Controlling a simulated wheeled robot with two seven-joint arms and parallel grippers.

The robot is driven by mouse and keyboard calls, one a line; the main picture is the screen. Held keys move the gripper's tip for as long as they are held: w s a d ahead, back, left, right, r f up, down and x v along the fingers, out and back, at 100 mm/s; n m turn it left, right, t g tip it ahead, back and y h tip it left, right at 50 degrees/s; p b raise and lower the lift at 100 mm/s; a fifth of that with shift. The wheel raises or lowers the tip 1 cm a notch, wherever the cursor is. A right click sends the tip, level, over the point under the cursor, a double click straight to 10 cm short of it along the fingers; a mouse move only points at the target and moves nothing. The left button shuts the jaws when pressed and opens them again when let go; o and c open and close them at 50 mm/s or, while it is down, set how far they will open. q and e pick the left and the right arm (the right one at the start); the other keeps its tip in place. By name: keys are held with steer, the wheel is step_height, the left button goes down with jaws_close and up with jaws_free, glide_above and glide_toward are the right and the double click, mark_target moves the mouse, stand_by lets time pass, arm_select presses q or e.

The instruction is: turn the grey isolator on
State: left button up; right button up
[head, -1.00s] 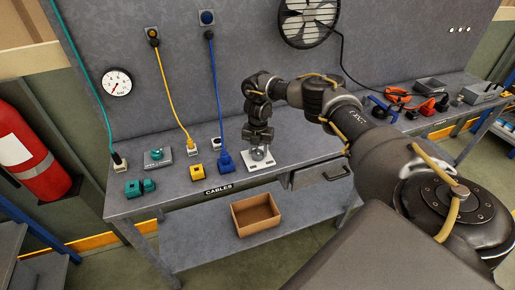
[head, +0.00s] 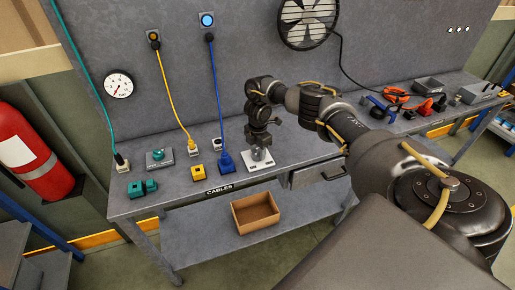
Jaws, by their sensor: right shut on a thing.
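The grey isolator (head: 261,164) is a grey knob on a pale square base on the bench, right of the blue plug block. My right gripper (head: 261,147) points down over it and is shut on the knob. The fingers hide part of the knob, so its exact angle is hard to read. The round wall light above the blue cable (head: 207,20) glows bright blue. My left gripper is not in view.
A green-knobbed box (head: 158,157), green blocks (head: 142,188), a yellow block (head: 199,173) and a blue block (head: 226,162) stand left of the isolator. A cardboard box (head: 255,213) sits on the lower shelf. Orange and black items and grey trays lie at the bench's right.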

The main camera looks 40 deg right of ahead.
mark_target(258, 151)
steer(key=shift+d+r, duration=0.1)
stand_by(0.3)
steer(key=o, duration=1)
steer(key=shift+r, duration=0.25)
step_height(258, 151, up, 10)
steer(key=p, duration=0.1)
